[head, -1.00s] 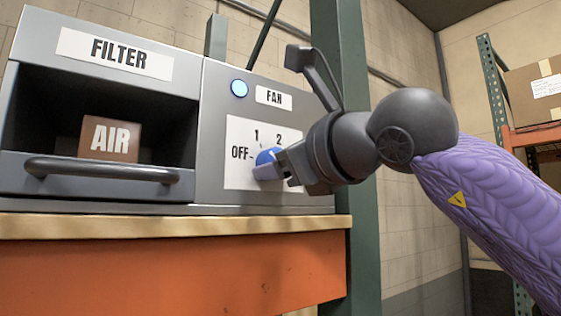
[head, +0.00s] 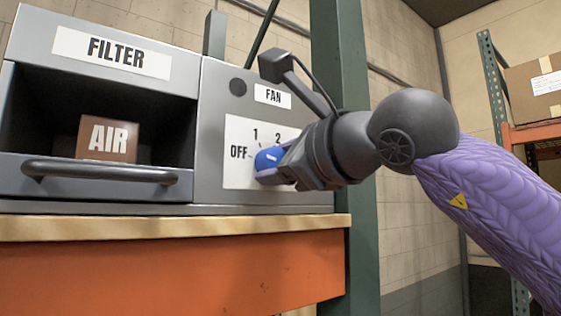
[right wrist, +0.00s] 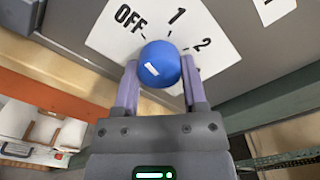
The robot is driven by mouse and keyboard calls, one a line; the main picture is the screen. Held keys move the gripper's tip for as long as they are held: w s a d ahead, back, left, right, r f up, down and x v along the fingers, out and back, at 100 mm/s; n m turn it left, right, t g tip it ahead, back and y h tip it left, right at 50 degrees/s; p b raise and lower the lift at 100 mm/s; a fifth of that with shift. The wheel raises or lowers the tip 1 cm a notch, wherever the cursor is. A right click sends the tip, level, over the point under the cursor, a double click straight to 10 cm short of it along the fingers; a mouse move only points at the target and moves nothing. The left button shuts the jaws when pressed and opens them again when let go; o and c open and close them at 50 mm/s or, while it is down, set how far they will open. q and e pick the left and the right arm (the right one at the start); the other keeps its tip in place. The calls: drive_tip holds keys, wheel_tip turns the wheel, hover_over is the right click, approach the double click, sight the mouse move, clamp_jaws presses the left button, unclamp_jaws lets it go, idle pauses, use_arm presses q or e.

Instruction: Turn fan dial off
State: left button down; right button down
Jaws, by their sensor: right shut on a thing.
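The blue fan dial (head: 267,159) sits on a white plate (head: 236,178) marked OFF, 1 and 2, on the front of the grey unit. It also shows in the right wrist view (right wrist: 160,64), with a small white mark on its face; its exact pointing is hard to tell. My right gripper (head: 276,165) is shut on the dial. In the right wrist view its two fingers (right wrist: 160,80) lie along either side of the dial. The round indicator light (head: 238,87) above the plate is dark. My left gripper is not in view.
The unit stands on a wooden shelf (head: 150,227) with an orange beam. A green post (head: 345,60) stands close behind my right arm.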

drive_tip(key=shift+c, duration=0.7)
unclamp_jaws()
drive_tip(key=b+v, duration=0.4)
drive_tip(key=v, duration=0.6)
drive_tip(key=shift+b, duration=0.35)
